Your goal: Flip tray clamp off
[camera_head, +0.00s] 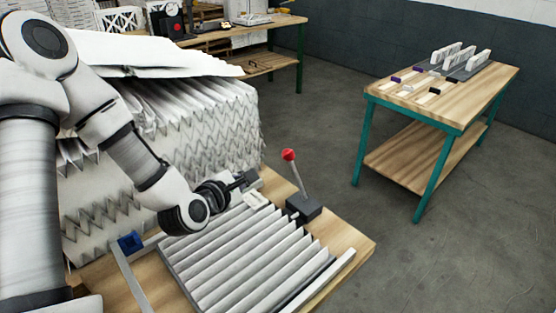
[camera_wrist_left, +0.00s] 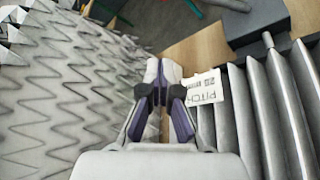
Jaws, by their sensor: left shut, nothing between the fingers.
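The tray clamp is a dark block (camera_head: 304,208) with a tilted-up metal lever ending in a red ball (camera_head: 288,155), at the back right of the pleated tray (camera_head: 240,262). The lever stands nearly upright, leaning slightly left in the head view. In the left wrist view only the clamp's dark block (camera_wrist_left: 250,20) shows at the top; the red ball is out of that picture. My left gripper (camera_head: 246,180) is shut and empty, just left of the clamp and apart from it, near the tray's back edge. It also shows in the left wrist view (camera_wrist_left: 162,80). My right gripper is not seen.
A tall stack of white pleated filter (camera_head: 190,125) stands close behind and left of my left arm. A white label card (camera_wrist_left: 205,92) lies by the tray ridges. A blue part (camera_head: 130,242) sits at the left. A second table (camera_head: 460,100) stands apart at right.

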